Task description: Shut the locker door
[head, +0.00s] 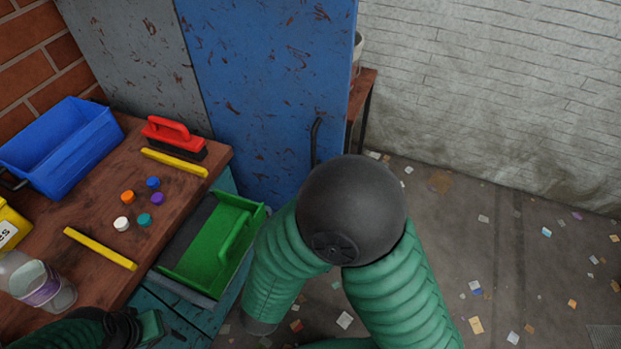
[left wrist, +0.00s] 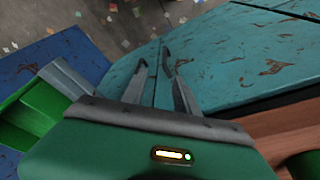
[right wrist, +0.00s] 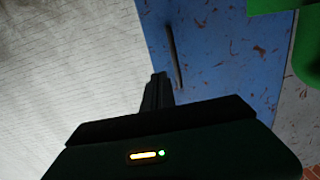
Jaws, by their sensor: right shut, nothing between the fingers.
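The blue locker door (head: 265,85) stands upright at the back, with a dark bar handle (head: 316,140) near its right edge. I cannot tell how far ajar it is. In the right wrist view, the door (right wrist: 215,50) and handle (right wrist: 173,55) lie beyond my right gripper (right wrist: 158,78), which is shut and empty. Its fingertips appear close beside the handle's end; contact is unclear. My right forearm hides this gripper in the head view. My left gripper (left wrist: 155,60) has its fingers apart, empty, beside the teal cabinet; it shows at the head view's lower left (head: 150,325).
A wooden bench (head: 190,180) at left holds a blue bin (head: 62,150), a red brush (head: 172,132), yellow bars, caps and a jar. A shelf (head: 367,90) stands right of the door. The littered floor at right is open.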

